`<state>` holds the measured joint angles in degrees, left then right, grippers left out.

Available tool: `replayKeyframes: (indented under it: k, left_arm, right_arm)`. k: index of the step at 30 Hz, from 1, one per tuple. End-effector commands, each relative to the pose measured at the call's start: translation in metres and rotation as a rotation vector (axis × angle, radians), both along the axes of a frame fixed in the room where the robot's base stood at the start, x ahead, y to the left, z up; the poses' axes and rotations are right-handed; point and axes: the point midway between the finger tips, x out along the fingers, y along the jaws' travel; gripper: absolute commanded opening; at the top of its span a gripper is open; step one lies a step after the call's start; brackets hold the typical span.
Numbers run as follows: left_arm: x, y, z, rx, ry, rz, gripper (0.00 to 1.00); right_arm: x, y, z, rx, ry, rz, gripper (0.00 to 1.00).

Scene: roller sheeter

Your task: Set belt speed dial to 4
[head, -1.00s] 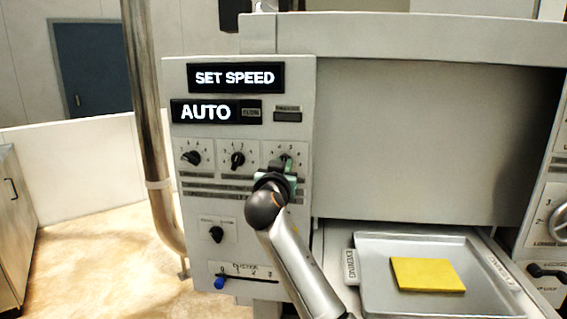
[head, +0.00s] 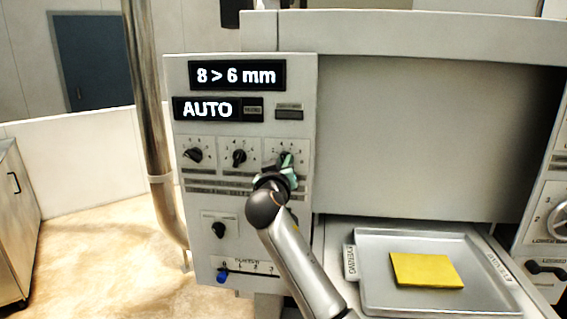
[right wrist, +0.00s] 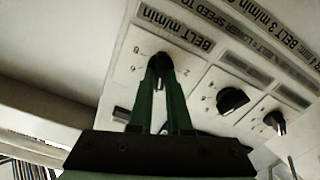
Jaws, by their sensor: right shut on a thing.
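The belt speed dial (right wrist: 158,64) is the rightmost of the three dials in the upper row on the machine's panel. Its plate reads "BELT m/min" in the right wrist view. My right gripper (head: 284,165) is shut on the dial's black knob and covers most of it in the head view. In the right wrist view the green fingers (right wrist: 163,80) close on the knob from both sides. The number that the pointer marks cannot be read. The upper display (head: 237,75) reads "8 > 6 mm" and the lower display (head: 207,109) reads "AUTO". My left gripper is not in view.
Two more dials, the left (head: 194,155) and the middle (head: 239,157), sit beside the belt dial. A lower knob (head: 218,230) and a blue slider (head: 222,276) are below. A tray (head: 372,262) with a yellow slab (head: 427,270) lies to the right.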

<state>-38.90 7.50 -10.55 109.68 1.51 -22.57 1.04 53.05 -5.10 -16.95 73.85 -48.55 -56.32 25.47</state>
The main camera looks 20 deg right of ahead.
Motion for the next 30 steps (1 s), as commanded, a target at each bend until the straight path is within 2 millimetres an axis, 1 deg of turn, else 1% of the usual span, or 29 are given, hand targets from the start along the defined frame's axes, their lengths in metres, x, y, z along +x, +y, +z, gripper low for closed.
replayKeyframes:
  k: [6,7,12,15,24,30]
  left_arm:
    - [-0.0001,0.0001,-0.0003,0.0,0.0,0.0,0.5]
    - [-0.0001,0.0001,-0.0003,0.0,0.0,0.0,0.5]
    - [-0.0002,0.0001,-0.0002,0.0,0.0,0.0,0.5]
    - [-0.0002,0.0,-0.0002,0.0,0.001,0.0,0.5]
    - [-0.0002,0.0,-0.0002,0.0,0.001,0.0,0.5]
    - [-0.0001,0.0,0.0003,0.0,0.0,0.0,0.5]
  right_arm:
    - [0.0001,-0.0001,-0.002,0.002,0.004,0.0,0.0]
    - [0.0001,-0.0001,-0.002,0.002,0.004,0.0,0.18]
    - [0.0001,-0.0001,-0.0014,0.002,0.002,0.0,0.38]
    - [0.0001,-0.0001,-0.0009,0.002,0.001,-0.001,0.46]
    - [0.0001,-0.0005,-0.0003,0.002,0.0,0.0,0.46]
    - [0.0011,-0.0043,-0.0002,0.002,0.0,0.001,0.46]
